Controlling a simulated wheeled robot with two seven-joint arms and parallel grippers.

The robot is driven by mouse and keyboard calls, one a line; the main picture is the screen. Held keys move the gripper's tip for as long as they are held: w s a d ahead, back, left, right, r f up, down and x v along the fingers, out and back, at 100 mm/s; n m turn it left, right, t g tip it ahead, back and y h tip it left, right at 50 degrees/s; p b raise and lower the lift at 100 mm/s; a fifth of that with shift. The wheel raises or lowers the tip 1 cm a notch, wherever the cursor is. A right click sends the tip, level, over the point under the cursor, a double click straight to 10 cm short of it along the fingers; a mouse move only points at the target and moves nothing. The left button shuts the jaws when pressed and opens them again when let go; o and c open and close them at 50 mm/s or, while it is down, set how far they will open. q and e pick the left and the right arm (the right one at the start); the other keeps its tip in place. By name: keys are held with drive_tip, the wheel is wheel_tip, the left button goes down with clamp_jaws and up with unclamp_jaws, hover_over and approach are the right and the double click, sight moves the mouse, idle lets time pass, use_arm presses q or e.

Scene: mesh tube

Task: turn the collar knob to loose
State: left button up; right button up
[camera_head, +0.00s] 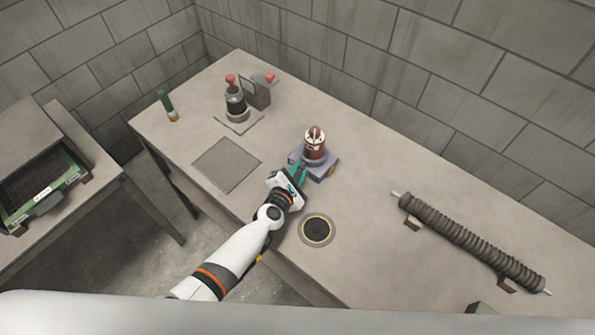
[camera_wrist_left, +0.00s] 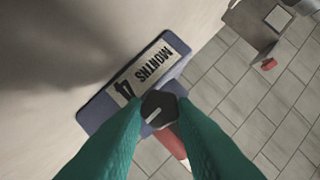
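A red and white canister (camera_head: 315,141) stands upright on a blue-grey base (camera_head: 327,166) near the middle of the table. My left gripper (camera_head: 297,174) reaches in from below left and is at the front of this base. In the left wrist view, a dark faceted knob (camera_wrist_left: 160,108) with a pale line on it lies between my teal fingertips. I cannot tell whether the fingers touch the knob. Behind it, the base bears a white label (camera_wrist_left: 150,73) reading "4 MONTHS". Part of the red and white body is hidden by the right finger. My right gripper is out of view.
A ribbed dark tube (camera_head: 470,240) lies on supports at the right. A round black disc (camera_head: 317,230) and a flat grey plate (camera_head: 226,163) lie nearby. A red-topped device (camera_head: 236,104), a grey box (camera_head: 257,93) and a green-handled tool (camera_head: 167,104) stand at the back left.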

use_arm(q)
drive_tip(key=shift+c, duration=0.8)
drive_tip(key=shift+n, duration=0.3)
drive_tip(key=n+g+p, duration=0.1)
drive_tip(key=n+h+p, duration=0.1)
drive_tip(key=shift+a+r+n+g, duration=0.15)
drive_tip(key=shift+r+n+g, duration=0.15)
drive_tip(key=shift+g, duration=0.1)
drive_tip(key=n+h+p, duration=0.1)
drive_tip(key=n+g+p, duration=0.1)
drive_tip(key=n, duration=0.1)
drive_tip(key=shift+w+a+f+h, duration=0.1)
drive_tip(key=shift+w+a+h, duration=0.1)
drive_tip(key=shift+h, duration=0.2)
drive_tip(key=shift+w+a+f+n+g+h+p, duration=0.1)
drive_tip(key=shift+n+g+h+p, duration=0.2)
drive_tip(key=shift+n+g+h, duration=0.5)
drive_tip(key=shift+n, duration=0.7)
drive_tip(key=n+h, duration=0.1)
drive_tip(key=n+h+b, duration=0.1)
drive_tip(key=n, duration=0.1)
drive_tip(key=shift+a+f, duration=0.2)
drive_tip(key=shift+g, duration=0.3)
